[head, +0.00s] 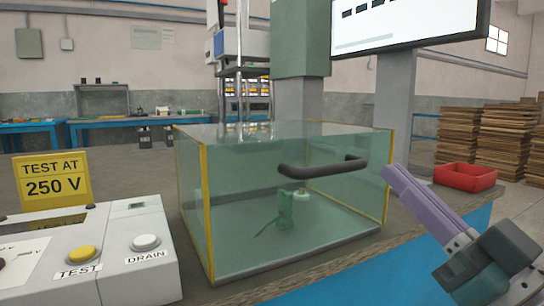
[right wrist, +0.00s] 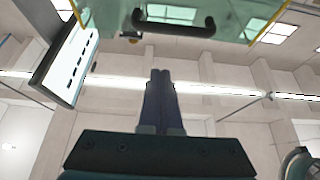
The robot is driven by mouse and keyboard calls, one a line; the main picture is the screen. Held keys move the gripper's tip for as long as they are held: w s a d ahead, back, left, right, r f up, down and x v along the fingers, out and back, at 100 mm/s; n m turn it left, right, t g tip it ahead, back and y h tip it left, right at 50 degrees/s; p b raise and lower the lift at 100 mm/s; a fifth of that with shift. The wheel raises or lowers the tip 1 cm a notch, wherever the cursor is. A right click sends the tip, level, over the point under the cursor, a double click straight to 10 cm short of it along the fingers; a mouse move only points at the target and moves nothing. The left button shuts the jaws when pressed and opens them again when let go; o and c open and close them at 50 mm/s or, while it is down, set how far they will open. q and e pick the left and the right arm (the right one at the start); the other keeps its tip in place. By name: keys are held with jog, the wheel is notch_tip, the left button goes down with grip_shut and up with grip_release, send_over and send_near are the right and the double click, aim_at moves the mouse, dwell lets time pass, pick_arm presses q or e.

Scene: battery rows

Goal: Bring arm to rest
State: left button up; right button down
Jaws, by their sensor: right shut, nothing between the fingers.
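My right gripper (head: 392,174) comes in from the lower right in the head view, its two long fingers together and empty. The fingertips are just to the right of the glass test box (head: 240,250), apart from its black handle (head: 322,166). In the right wrist view the shut fingers (right wrist: 160,76) point up the picture toward the handle (right wrist: 175,24), with a gap between. The box is closed at the front and holds a small green device (head: 286,208) with a wire. My left gripper is not in view.
A tester panel with a yellow TEST button (head: 82,254) and a white DRAIN button (head: 146,242) stands at left, with a yellow 250 V sign (head: 52,180) behind. A red tray (head: 464,177) sits on the bench at right. A screen (head: 405,22) hangs above.

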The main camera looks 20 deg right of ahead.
jog(key=a+r+g+h+p, duration=0.3)
jog(key=r+g+p, duration=0.55)
jog(key=p, duration=1.15)
jog(key=s+a+r+g+p, duration=0.2)
jog(key=s+r+g+p, duration=0.15)
jog(key=s+p, duration=0.25)
jog(key=s+a+r+n+g+y+p, duration=0.1)
jog(key=s+a+r+g+p, duration=0.1)
jog(key=s+r+g+p, duration=0.3)
jog(key=s+a+r+g+p, duration=0.1)
jog(key=s+a+g+p, duration=0.15)
jog(key=s+p, duration=0.45)
notch_tip(320, 180, up, 36)
jog(key=p, duration=3.5)
jog(key=shift+w+d+f+g, duration=0.25)
jog(key=shift+w+d+g, duration=0.1)
